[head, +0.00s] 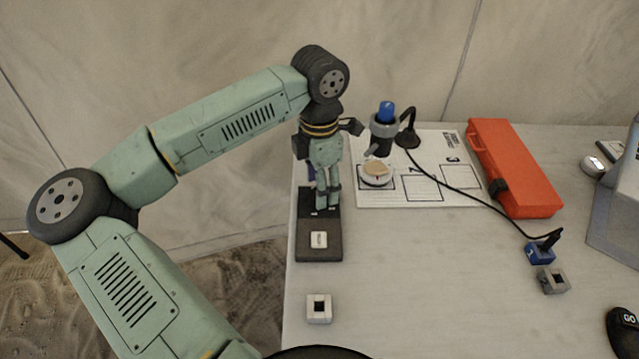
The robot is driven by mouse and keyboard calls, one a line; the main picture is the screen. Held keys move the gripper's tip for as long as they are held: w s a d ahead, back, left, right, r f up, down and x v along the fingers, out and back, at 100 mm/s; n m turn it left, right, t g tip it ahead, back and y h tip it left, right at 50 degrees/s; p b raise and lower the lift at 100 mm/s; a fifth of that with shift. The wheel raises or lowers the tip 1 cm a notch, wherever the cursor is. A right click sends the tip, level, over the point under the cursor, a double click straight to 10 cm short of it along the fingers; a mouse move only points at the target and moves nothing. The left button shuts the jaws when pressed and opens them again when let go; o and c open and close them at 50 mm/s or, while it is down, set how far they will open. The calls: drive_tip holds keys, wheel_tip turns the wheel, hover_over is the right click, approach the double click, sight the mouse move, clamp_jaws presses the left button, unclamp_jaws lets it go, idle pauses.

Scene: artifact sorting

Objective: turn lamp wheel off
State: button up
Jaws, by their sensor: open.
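A lamp (385,132) with a blue top and a grey ring stands at the back of the table on a black bent neck (408,125). I cannot make out for certain which part is its wheel; the grey ring (384,125) around the head is the only wheel-like part I see. My gripper (322,207) points down at the left of the lamp, apart from it, over a dark stand (305,254). It is open, and I see nothing held in it. My arm hides part of the table's back left corner.
Under the lamp, a round pale object (376,174) sits on a white numbered sheet (440,148). A black cable runs to a blue block (540,253), with a grey block (552,281) beside it. An orange case (515,170) lies right. The front middle of the table is clear.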

drive_tip(key=shift+f, duration=0.8)
drive_tip(key=shift+c, duration=0.4)
drive_tip(key=c, duration=1.1)
